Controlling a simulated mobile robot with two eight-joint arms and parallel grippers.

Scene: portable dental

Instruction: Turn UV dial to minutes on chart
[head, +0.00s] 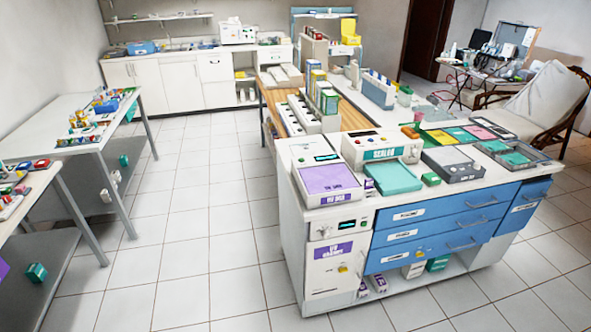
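A white cabinet front (338,281) with a purple label that seems to begin with "UV" stands at the near left corner of the island counter. A small dark display (347,225) sits above the label. A small yellow piece (342,268), perhaps the dial, is on the door below the label. Its setting is too small to read. A purple-topped device (328,178) with a purple label stands on the counter above. I cannot pick out a chart for certain; coloured sheets (438,136) lie at the counter's back right. Neither of my grippers is in view.
Blue drawers (430,238) fill the island's front, right of the white cabinet. A sealer with a teal pad (394,176) stands on the counter. Small boxes (372,283) sit low under the drawers. A side table (85,135) stands left. The tiled floor (195,215) between is clear.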

